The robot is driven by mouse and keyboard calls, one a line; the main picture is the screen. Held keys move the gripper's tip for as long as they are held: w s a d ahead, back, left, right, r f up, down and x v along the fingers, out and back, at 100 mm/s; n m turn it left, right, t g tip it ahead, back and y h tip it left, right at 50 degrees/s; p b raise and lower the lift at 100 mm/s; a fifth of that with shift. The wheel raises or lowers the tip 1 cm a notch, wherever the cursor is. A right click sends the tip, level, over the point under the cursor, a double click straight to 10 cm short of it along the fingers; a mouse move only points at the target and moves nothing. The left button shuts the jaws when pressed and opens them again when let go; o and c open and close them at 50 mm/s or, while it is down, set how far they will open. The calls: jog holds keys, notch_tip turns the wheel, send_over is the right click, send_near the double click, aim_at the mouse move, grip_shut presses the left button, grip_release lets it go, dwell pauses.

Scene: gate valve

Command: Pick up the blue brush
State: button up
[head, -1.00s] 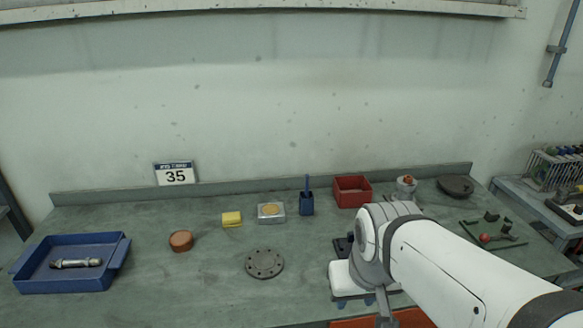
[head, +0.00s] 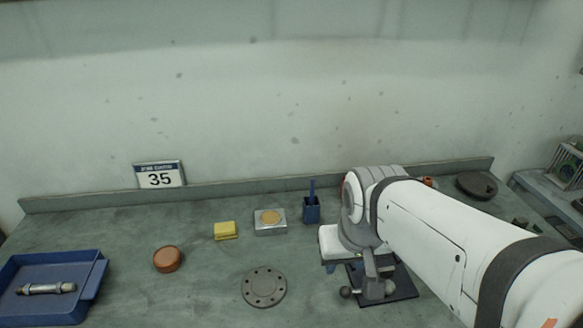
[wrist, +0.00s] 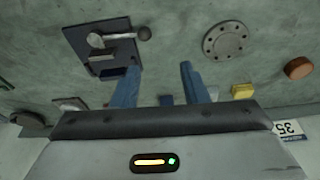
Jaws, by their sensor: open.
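The blue brush (head: 312,186) stands upright in a small blue holder (head: 311,211) near the back of the bench. Only its handle shows above the rim. In the wrist view, a small blue patch (wrist: 166,100) shows between the fingers, low in the picture; it looks like the holder, but the brush cannot be made out there. My gripper (wrist: 161,74) is open, its two blue fingers apart with nothing between them. In the head view it is to the right and in front of the holder, mostly hidden by my arm.
A round flange (head: 264,288) lies in front. A dark plate with a lever (head: 398,287) is beneath my arm. A blue tray (head: 88,290) is at far left.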

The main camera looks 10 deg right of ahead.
jog(key=w+d+r+m, duration=0.1)
jog(key=w+r+m, duration=0.15)
jog(key=w, duration=0.35)
jog(key=m+g+p, duration=0.2)
jog(key=m+g, duration=0.1)
jog(key=m, duration=1.2)
send_over(312, 192)
jog(key=shift+n, duration=0.25)
jog(key=f, duration=0.4)
jog(key=shift+w+d, duration=0.2)
jog(key=shift+d, duration=0.05)
jog(key=shift+w+f, duration=0.5)
jog(key=shift+f, duration=0.05)
jog(key=f, duration=0.5)
jog(key=f+p, duration=0.1)
jog(key=f, duration=0.1)
jog(key=shift+s+a+f, duration=0.15)
jog(key=shift+s+f, duration=0.05)
jog(key=shift+s, duration=0.05)
jog(key=shift+c, duration=0.3)
grip_shut()
